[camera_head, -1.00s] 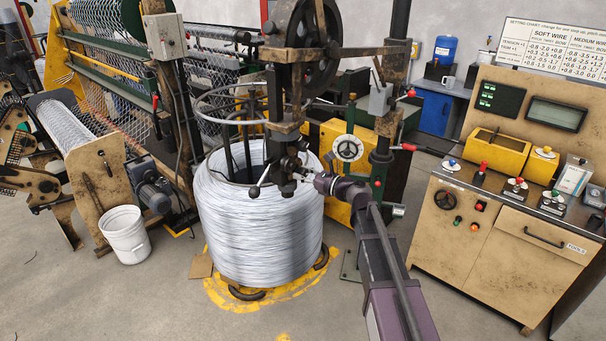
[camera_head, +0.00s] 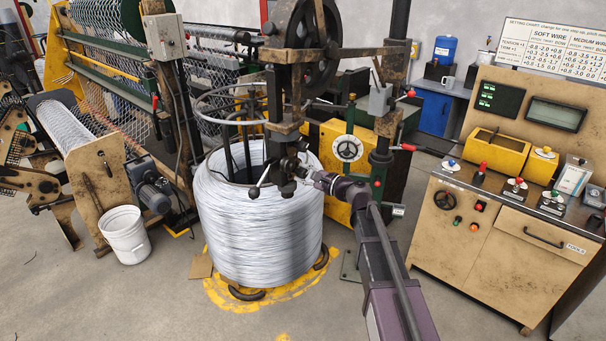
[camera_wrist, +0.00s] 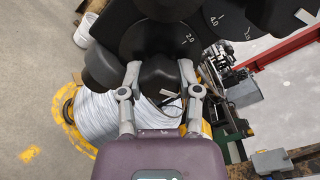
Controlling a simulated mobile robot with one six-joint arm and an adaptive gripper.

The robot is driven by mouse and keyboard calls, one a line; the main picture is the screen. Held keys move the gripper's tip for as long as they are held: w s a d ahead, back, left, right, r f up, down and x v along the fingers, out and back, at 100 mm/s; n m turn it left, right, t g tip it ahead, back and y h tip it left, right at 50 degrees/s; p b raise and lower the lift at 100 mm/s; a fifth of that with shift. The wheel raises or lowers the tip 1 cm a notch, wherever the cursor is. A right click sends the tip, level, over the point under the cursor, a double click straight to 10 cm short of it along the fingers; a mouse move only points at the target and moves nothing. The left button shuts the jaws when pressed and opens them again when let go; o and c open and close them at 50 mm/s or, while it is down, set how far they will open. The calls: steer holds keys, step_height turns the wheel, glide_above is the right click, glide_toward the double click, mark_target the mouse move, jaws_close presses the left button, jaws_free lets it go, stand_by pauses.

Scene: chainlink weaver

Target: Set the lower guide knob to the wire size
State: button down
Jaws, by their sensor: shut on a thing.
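My gripper (camera_wrist: 160,78) is shut on a black knob (camera_wrist: 158,76) with a white mark, in the wrist view. The knob sits in front of a dark round dial (camera_wrist: 150,38) whose visible figure reads 2.0. A second dark dial (camera_wrist: 225,18) beside it shows 4.0, with another black knob (camera_wrist: 285,12) bearing a white line at the upper right. In the head view my gripper (camera_head: 312,175) is at the dark guide head (camera_head: 285,165) above the wire coil. The dial faces are too small to read there, and the rest of the gripped knob's scale is hidden.
The white wire coil (camera_head: 255,225) stands just below the guide head. A setting chart (camera_head: 555,48) hangs over the control bench (camera_head: 480,235) at right. A white bucket (camera_head: 125,235) stands at left.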

steer(key=shift+n, duration=0.7)
steer(key=shift+c, duration=1.5)
jaws_free()
steer(key=shift+a, duration=0.1)
steer(key=v, duration=1.2)
